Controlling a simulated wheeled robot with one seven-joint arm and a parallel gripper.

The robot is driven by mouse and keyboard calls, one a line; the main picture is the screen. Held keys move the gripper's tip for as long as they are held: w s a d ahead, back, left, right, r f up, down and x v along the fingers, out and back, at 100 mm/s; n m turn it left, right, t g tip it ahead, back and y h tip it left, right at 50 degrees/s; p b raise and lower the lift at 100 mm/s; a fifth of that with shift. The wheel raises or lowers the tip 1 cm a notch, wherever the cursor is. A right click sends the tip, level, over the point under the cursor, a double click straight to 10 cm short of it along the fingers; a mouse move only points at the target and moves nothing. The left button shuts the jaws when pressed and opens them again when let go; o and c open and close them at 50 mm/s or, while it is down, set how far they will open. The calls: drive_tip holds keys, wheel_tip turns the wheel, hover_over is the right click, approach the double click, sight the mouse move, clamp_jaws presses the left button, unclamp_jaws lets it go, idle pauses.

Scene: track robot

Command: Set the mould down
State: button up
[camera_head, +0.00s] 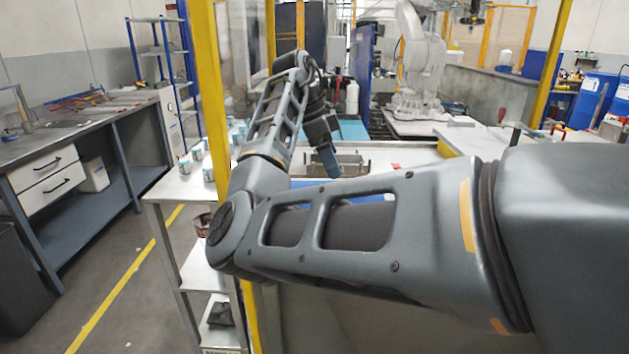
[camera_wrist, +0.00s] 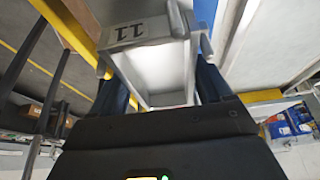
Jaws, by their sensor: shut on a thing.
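The mould (camera_wrist: 165,75) is a pale grey metal box-like piece with a plate marked "11". In the wrist view it sits between the two dark blue fingers of my gripper (camera_wrist: 160,82), which are shut on it. In the head view my gripper (camera_head: 326,160) points down over the far work area, beyond my forearm. A grey metal piece (camera_head: 350,165) shows right beside the fingers there; I cannot tell whether it is the held mould. What lies directly beneath the mould is hidden.
A pale table (camera_head: 172,187) with several small cups (camera_head: 196,152) stands at the left, beside a yellow post (camera_head: 211,90). A white robot arm (camera_head: 418,65) stands beyond. A pale surface (camera_head: 400,156) lies right of my gripper. A grey workbench (camera_head: 75,125) is far left.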

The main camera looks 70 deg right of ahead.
sight(302, 166)
drive_tip(key=w+f, duration=0.1)
drive_tip(key=w, duration=0.1)
drive_tip(key=w+f, duration=0.1)
drive_tip(key=shift+w+a+f, duration=0.15)
drive_tip(key=shift+w+a, duration=0.05)
drive_tip(key=shift+w, duration=0.2)
drive_tip(key=shift+f, duration=2)
drive_tip(key=shift+f, duration=0.1)
drive_tip(key=o, duration=1.6)
drive_tip(key=shift+v, duration=3.85)
